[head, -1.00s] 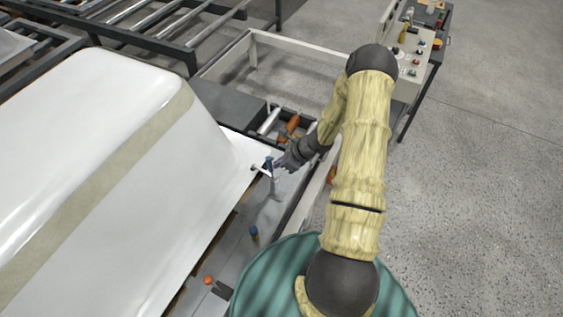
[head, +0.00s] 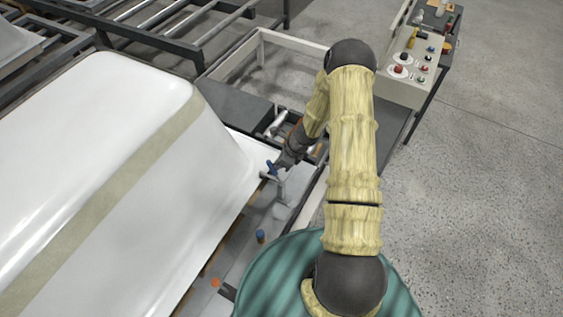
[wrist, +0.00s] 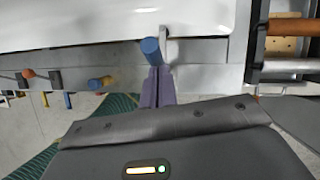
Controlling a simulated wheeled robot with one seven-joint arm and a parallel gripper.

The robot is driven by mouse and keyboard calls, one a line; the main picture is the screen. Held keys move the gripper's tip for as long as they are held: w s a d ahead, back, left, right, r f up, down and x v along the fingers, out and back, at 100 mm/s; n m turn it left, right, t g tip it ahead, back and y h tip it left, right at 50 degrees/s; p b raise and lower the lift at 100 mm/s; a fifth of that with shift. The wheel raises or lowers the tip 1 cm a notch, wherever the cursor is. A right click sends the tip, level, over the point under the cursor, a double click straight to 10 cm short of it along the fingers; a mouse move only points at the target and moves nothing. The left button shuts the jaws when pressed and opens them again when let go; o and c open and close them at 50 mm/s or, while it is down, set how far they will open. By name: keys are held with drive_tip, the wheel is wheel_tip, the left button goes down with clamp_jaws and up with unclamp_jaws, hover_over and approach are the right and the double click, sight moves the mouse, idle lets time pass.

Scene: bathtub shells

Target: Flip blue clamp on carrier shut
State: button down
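The blue clamp (head: 272,167) stands on the grey carrier (head: 247,216), beside the rim of the white tub shell. Its blue handle leans upward on a grey post, with a short arm pointing at the shell rim. In the wrist view the blue handle end (wrist: 151,50) shows just beyond my fingertips. My gripper (head: 281,165) is at the handle's right side in the head view. In the wrist view its purple-grey fingers (wrist: 157,78) lie close together, with only a thin line between them. Whether they pinch the handle or only touch it is hidden.
The white shell (head: 120,170) fills the left. A second blue-tipped part (head: 260,236) and an orange-tipped part (head: 215,283) stand nearer on the carrier. A roller conveyor (head: 165,40) is behind; a control box (head: 408,75) is at upper right. The floor at right is clear.

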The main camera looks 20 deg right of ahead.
drive_tip(key=shift+w+a, duration=0.15)
drive_tip(key=shift+a, duration=0.2)
drive_tip(key=shift+r, duration=0.1)
drive_tip(key=s+d+f+v, duration=0.1)
drive_tip(key=d+v, duration=0.1)
drive_tip(key=v, duration=1.1)
drive_tip(key=shift+s, duration=0.15)
drive_tip(key=s+a+r+n+h, duration=0.2)
drive_tip(key=s+a+r+n, duration=0.3)
drive_tip(key=n, duration=0.7)
drive_tip(key=s+a+r+n+h, duration=0.2)
drive_tip(key=s+a+r+n, duration=0.2)
drive_tip(key=s+r+n, duration=0.6)
drive_tip(key=shift+s+a+r+n, duration=0.3)
drive_tip(key=shift+a+r+n, duration=0.1)
drive_tip(key=shift+r+n, duration=1.65)
